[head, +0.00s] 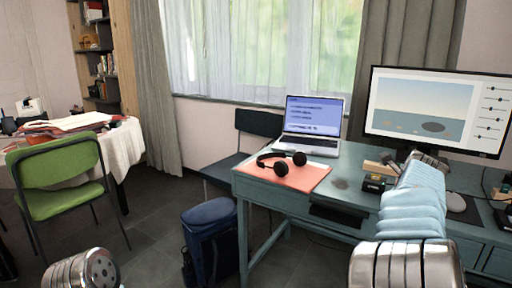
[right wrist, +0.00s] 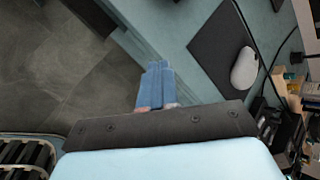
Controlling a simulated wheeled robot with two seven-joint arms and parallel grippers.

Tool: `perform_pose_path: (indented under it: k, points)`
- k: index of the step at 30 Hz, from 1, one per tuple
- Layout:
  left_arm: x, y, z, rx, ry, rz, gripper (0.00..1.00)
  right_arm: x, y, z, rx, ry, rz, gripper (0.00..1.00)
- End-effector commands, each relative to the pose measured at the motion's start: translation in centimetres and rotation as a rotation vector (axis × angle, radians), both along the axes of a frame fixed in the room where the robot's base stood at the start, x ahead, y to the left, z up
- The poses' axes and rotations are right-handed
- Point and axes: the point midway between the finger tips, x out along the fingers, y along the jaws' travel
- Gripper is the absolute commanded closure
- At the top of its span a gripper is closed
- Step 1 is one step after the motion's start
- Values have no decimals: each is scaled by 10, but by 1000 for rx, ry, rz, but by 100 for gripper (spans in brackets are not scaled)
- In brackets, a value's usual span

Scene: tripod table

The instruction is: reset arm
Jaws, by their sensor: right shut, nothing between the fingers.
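My right arm comes in from the bottom right of the head view, its pale blue forearm reaching out over the right part of the teal desk (head: 349,170). In the right wrist view the blue fingers of my right gripper (right wrist: 156,85) are together with nothing between them. They are beside the desk's edge in that picture; their height relative to the desktop is hard to tell. Of my left arm only a silver joint shows at the bottom left of the head view; its gripper is out of the picture.
The desk carries a laptop (head: 311,120), black headphones (head: 281,163) on a pink mat (head: 299,178) and a monitor (head: 435,108). A white mouse (right wrist: 245,68) lies on a dark pad (right wrist: 222,48). A blue backpack (head: 210,240) and green chair (head: 62,175) stand left.

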Motion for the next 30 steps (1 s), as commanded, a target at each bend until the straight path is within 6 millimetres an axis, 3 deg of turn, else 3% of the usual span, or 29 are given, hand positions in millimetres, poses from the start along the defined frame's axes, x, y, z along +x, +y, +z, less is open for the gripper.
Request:
perform_pose_path:
  k: [5,11,14,17,23,27,30]
  points:
    - [0,0,0,0,1,0,100,1,-4,-37,-57,74,51,100]
    - [-1,0,0,0,1,0,100,-3,-6,-101,-150,203,161,100]
    - [-1,0,0,0,1,0,100,-9,-6,-144,-207,291,246,100]
    - [-1,0,0,0,1,0,100,-22,-3,-199,-272,402,372,100]
    - [-1,0,0,0,1,0,100,-80,23,-336,-398,654,797,100]
    - [-1,0,0,0,1,0,100,-138,63,-417,-448,750,1187,100]
    - [-1,0,0,0,1,0,100,-186,106,-461,-469,740,1502,100]
